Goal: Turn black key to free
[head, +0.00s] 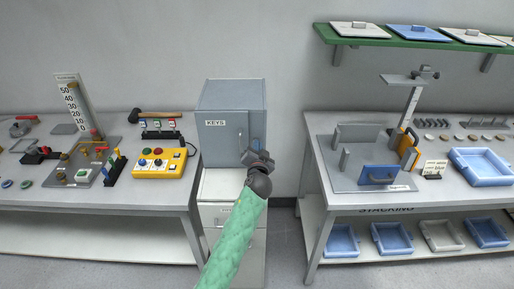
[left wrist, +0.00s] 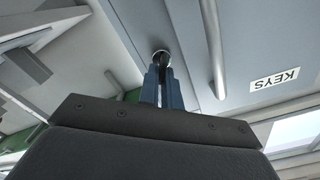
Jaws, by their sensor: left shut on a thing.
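The grey key cabinet (head: 231,108) with the label KEYS stands on a white drawer unit in the head view. My left gripper (head: 257,152) is at the right part of its front. In the left wrist view the two blue-grey fingers of my left gripper (left wrist: 162,84) are closed around a dark key (left wrist: 161,60) at a round lock (left wrist: 160,52) in the cabinet door. Most of the key is hidden between the fingers, and its turn angle is hard to tell. My right gripper is not in view.
A long door handle (left wrist: 212,50) runs beside the lock in the left wrist view. In the head view a bench with a yellow control box (head: 160,168) stands left. A bench with blue trays (head: 482,166) stands right, under a green shelf (head: 390,38).

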